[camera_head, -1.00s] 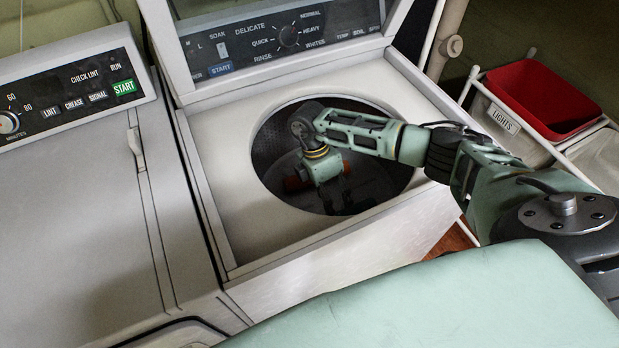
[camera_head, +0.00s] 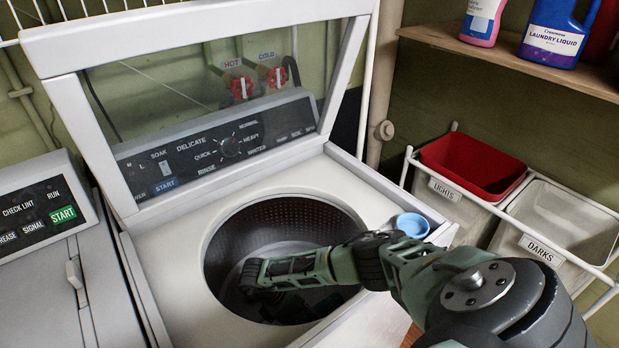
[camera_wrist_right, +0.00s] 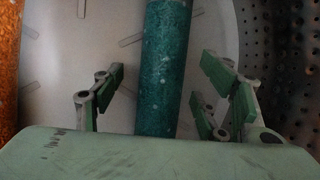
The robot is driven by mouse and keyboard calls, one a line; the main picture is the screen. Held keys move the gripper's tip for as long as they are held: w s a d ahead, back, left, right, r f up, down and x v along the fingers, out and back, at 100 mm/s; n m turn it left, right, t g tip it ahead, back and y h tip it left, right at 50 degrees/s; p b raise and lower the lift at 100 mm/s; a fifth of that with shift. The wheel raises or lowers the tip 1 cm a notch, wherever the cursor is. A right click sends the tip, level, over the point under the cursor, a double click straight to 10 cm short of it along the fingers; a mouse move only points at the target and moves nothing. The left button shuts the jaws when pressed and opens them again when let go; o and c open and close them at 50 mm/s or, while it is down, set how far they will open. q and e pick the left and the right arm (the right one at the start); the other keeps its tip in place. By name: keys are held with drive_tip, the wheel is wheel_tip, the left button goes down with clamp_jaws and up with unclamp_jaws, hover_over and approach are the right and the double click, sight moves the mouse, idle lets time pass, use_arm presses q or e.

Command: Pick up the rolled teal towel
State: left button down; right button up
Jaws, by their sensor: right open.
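The rolled teal towel (camera_wrist_right: 165,65) stretches up the middle of the right wrist view, its lower end hidden behind my gripper's green body. In the head view my right arm reaches into the washer drum (camera_head: 285,215); the gripper there is dark and mostly hidden by the arm, and I cannot make out the teal towel. My left gripper is in neither view.
An orange roll (camera_wrist_right: 9,70) lies left of the teal one. The perforated drum wall (camera_wrist_right: 285,60) is close on the right. A light blue cup (camera_head: 411,225) stands on the washer's right top edge. The washer lid (camera_head: 200,75) is raised.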

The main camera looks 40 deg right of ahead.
drive_tip(key=shift+c, duration=0.2)
drive_tip(key=c, duration=1.3)
